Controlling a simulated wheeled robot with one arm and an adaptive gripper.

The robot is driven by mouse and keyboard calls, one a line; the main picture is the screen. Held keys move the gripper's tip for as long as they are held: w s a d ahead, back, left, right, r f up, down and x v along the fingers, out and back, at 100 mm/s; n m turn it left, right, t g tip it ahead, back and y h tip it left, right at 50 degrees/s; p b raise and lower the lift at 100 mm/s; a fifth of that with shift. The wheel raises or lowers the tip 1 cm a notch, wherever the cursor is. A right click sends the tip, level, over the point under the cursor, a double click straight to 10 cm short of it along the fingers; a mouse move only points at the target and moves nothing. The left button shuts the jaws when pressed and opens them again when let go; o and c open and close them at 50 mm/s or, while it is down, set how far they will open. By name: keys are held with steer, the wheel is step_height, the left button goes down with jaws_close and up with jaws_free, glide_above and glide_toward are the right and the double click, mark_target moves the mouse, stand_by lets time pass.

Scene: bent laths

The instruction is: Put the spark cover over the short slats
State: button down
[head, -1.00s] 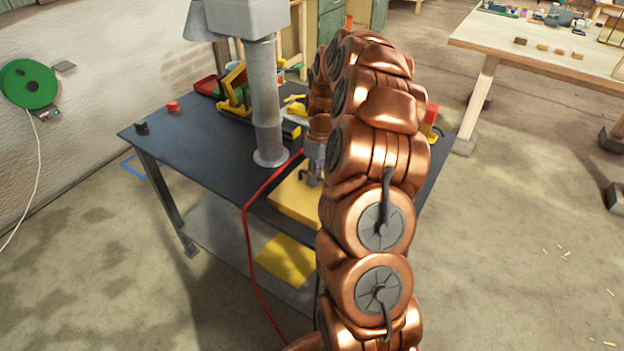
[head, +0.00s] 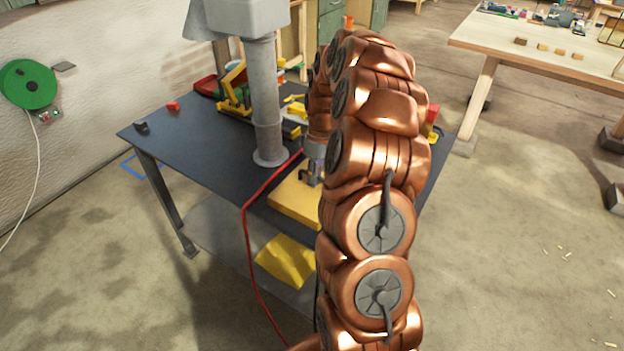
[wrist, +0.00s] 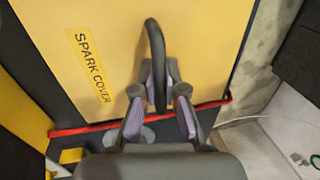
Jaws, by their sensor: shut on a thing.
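The spark cover (wrist: 115,35) is a flat yellow panel with its name printed on a label and a dark curved handle. In the head view the cover (head: 292,205) is at the near edge of the dark metal table, beside the grey column. My gripper (wrist: 160,78) is shut on the cover's handle in the wrist view. In the head view my gripper (head: 311,175) is above the cover, partly hidden by my copper arm. My arm also hides the cover's right part. I cannot tell whether the cover touches the tabletop. I cannot make out the short slats.
A grey column (head: 267,110) stands on the dark table (head: 205,140). A red cable (head: 248,235) hangs by the cover. A yellow piece (head: 286,262) is on the lower shelf. A wooden bench (head: 500,35) with small blocks stands at the right, with open floor between.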

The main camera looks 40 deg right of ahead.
steer(key=c, duration=1.2)
jaws_free()
steer(key=shift+o, duration=0.2)
steer(key=shift+r, duration=0.1)
step_height(320, 180, up, 12)
steer(key=d, duration=0.2)
steer(key=shift+w+f, duration=0.2)
steer(key=shift+w, duration=0.2)
